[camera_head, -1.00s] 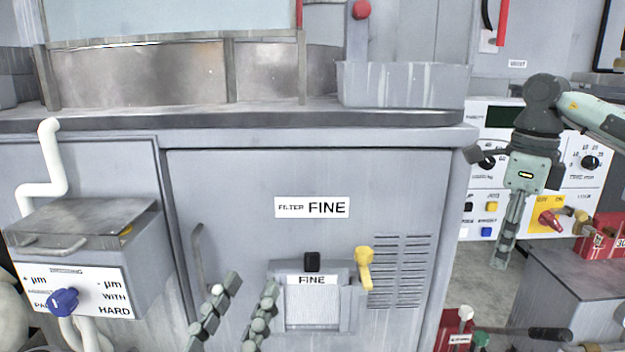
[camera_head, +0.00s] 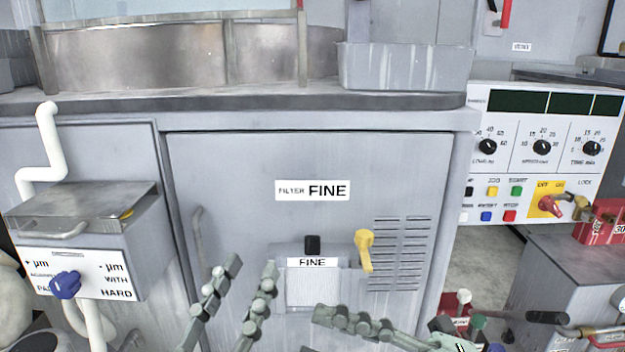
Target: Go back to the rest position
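My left gripper (camera_head: 250,266) is at the bottom centre, in front of the grey cabinet door (camera_head: 230,165). Its two fingers point up and stand apart, with nothing between them. My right gripper (camera_head: 318,320) comes in low from the right, pointing left, below the small FINE box (camera_head: 312,288). One finger shows clearly; the other is mostly cut off by the bottom edge, so its opening is unclear. I see no object held by it.
A yellow lever (camera_head: 364,250) sticks out beside the FINE box. A blue knob (camera_head: 65,285) is on the left box. The control panel (camera_head: 515,160) is at right, unobstructed. A red box (camera_head: 601,222) and grey cabinet (camera_head: 580,265) stand below it.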

